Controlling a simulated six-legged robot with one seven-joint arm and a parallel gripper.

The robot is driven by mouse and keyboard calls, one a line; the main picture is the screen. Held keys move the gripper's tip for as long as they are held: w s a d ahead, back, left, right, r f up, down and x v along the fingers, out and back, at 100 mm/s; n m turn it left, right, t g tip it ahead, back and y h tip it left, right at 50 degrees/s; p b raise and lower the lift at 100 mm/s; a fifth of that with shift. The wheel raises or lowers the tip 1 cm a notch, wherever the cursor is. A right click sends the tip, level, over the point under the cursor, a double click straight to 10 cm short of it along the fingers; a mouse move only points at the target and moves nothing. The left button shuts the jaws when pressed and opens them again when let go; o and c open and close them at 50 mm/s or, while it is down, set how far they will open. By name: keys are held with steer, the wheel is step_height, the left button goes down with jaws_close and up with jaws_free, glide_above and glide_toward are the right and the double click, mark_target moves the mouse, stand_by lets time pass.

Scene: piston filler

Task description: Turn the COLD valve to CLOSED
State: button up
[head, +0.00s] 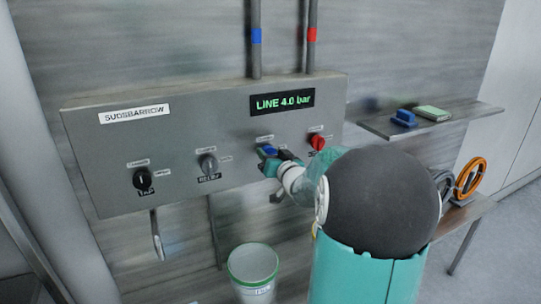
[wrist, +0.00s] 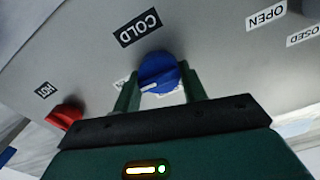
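The COLD valve is a blue round knob (wrist: 158,72) with a white pointer line, on a grey panel (head: 222,125). In the wrist view the COLD label (wrist: 138,27) is beside it, and the pointer line aims to the picture's left, slightly down. My gripper (wrist: 160,82) has one green finger on each side of the knob, and the fingertips appear to touch it. In the head view the blue knob (head: 270,150) is partly covered by my gripper (head: 276,161). The knob's position labels are partly hidden by the fingers.
The red HOT knob (head: 317,142) sits close to the right of COLD. A grey knob (head: 208,163) and a black knob (head: 142,179) are further left. A bucket (head: 253,268) stands below; a shelf (head: 450,122) is at right.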

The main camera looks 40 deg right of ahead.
steer(key=c, duration=0.3)
steer(key=shift+a+f+n, duration=0.1)
steer(key=shift+a+n, duration=0.05)
steer(key=shift+n, duration=4.3)
steer(key=shift+a+f+n, duration=0.1)
steer(key=shift+n, duration=4.35)
steer(key=o, duration=1)
